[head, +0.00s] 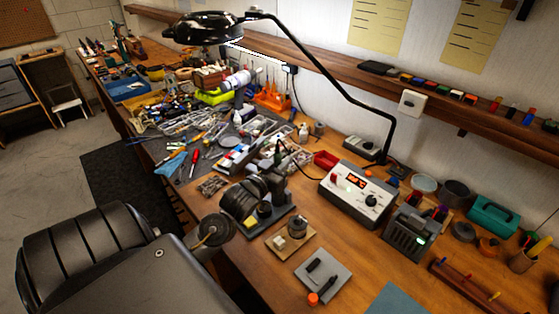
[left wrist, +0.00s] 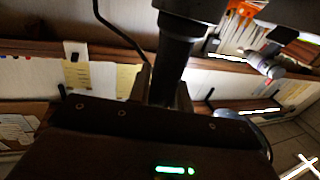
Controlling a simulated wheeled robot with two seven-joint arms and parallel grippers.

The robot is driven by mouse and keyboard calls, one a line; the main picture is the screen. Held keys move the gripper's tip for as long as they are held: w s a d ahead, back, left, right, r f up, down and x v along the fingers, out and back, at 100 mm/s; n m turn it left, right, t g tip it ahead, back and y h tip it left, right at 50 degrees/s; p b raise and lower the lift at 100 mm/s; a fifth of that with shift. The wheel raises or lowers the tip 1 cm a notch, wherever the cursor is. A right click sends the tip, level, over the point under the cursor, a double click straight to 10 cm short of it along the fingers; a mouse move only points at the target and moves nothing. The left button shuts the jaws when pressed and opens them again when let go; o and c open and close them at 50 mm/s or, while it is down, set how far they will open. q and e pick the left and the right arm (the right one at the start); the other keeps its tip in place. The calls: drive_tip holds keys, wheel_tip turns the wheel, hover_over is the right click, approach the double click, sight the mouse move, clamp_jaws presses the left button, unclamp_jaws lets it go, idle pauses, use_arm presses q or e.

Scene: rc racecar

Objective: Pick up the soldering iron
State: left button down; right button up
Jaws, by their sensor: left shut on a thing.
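My left gripper (head: 276,178) is raised over the bench, in front of the soldering station. It also shows in the left wrist view (left wrist: 165,88), with its fingers closed around a thick black handle (left wrist: 176,50). This looks like the soldering iron. In the head view the iron (head: 278,154) shows only as a small dark upright piece above the gripper, with a thin black cable running towards the station. Most of its length is hidden by the gripper. My right gripper is in neither view.
The soldering station (head: 355,192) with a red display stands right of the gripper. A small holder (head: 291,237) and a grey pad (head: 323,275) lie in front. A black lamp arm (head: 345,90) arches above. Tools crowd the bench at the left and back.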

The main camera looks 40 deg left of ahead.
use_arm(q)
wheel_tip(320, 180, up, 18)
drive_tip(key=p, duration=0.2)
idle(0.4)
